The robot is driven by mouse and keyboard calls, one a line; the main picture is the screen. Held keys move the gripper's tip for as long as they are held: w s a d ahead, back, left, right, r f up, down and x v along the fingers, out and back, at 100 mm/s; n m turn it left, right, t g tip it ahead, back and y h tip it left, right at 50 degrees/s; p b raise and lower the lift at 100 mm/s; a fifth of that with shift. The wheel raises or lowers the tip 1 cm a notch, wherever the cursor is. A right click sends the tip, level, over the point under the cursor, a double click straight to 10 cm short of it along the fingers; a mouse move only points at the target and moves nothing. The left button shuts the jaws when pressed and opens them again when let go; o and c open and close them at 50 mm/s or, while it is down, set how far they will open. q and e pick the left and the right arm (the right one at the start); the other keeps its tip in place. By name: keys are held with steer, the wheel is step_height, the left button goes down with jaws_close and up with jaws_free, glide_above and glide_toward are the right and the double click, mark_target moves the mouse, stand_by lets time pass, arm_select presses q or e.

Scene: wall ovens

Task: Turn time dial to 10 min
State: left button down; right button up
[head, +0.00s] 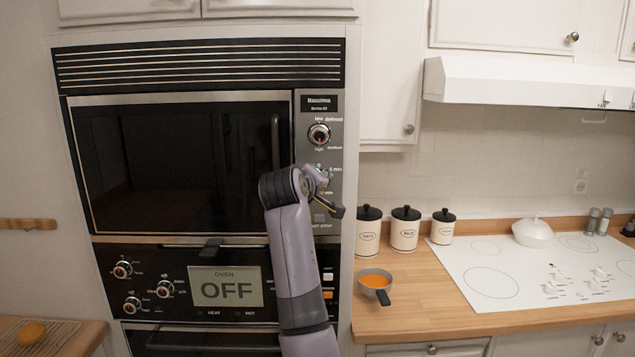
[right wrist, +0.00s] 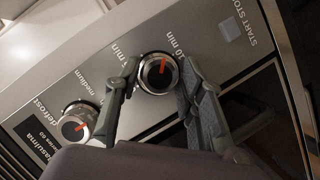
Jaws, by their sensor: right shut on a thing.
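The time dial (right wrist: 153,84) is a round silver knob with a black face and an orange mark on the microwave's control panel. In the right wrist view the orange mark points up and slightly right, roughly toward the printed "10 min" label (right wrist: 175,40). My right gripper (right wrist: 158,74) has one finger on each side of the dial and is shut on it. In the head view my right gripper (head: 324,189) is at the panel below the upper dial and hides most of the time dial. My left gripper is not in view.
The upper power dial (head: 319,135) sits just above; it also shows in the right wrist view (right wrist: 76,124). The START STOP button (right wrist: 232,28) is past the time dial. The oven display (head: 225,287) reads OFF. A pan (head: 375,280) and canisters (head: 404,231) stand on the right counter.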

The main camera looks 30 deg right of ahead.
steer(key=m+y+p, duration=0.1)
steer(key=m+y, duration=0.1)
steer(key=m, duration=0.1)
steer(key=shift+f+t, duration=0.1)
steer(key=shift+t, duration=0.2)
steer(key=shift+f+m, duration=0.1)
steer(key=shift+m, duration=0.2)
stand_by(0.3)
steer(key=o, duration=1.1)
steer(key=shift+d, duration=0.1)
steer(key=shift+r, duration=0.2)
steer(key=v, duration=1.2)
steer(key=shift+d, duration=0.1)
